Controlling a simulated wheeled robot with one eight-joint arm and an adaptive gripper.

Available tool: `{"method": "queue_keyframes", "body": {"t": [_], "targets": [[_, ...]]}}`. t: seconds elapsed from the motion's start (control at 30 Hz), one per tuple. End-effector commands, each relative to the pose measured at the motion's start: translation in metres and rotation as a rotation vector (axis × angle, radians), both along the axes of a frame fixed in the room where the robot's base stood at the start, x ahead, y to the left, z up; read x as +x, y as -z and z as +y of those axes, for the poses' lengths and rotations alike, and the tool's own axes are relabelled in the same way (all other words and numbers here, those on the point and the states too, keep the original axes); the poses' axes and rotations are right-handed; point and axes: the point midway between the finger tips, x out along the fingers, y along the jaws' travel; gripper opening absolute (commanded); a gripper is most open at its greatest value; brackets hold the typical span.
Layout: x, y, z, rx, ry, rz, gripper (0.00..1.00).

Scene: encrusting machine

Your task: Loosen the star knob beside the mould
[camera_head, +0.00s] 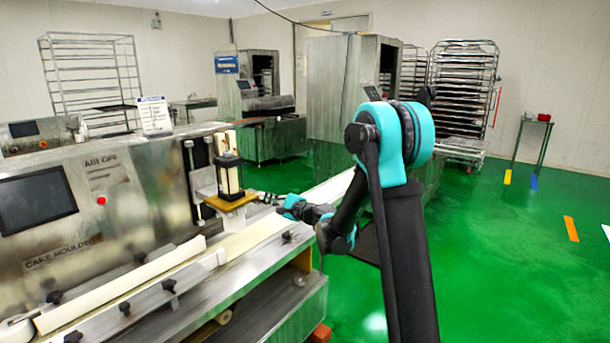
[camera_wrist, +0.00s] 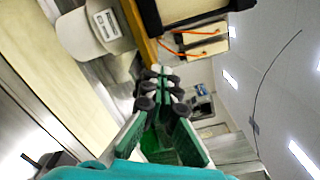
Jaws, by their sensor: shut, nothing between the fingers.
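The mould (camera_head: 229,176), a dark-framed block with a pale middle, stands on a tan plate (camera_head: 231,203) at the front of the encrusting machine. In the wrist view the plate's tan edge (camera_wrist: 140,32) runs beside a dark block. My gripper (camera_head: 262,197) reaches in from the right, with its tips close to the plate's right edge. In the wrist view my gripper (camera_wrist: 160,74) is shut, its fingertips together with nothing between them. I cannot make out a star knob at the fingertips; it may be hidden there. Contact with the plate cannot be told.
Several black knobs line the conveyor's front rail, one of them (camera_head: 286,237) below my gripper. The pale belt (camera_head: 130,285) runs under the mould. A screen (camera_head: 35,200) is on the machine's left. Green floor (camera_head: 510,260) is open at the right.

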Motion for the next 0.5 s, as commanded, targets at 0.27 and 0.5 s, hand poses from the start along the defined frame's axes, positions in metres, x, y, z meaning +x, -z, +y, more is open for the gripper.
{"method": "queue_keyframes", "body": {"t": [0.27, 0.5], "targets": [[0.0004, 0.0010, -0.0007, -0.001, 0.003, 0.000, 0.00], [-0.0022, 0.0038, 0.0015, -0.001, 0.003, 0.000, 0.00]]}}
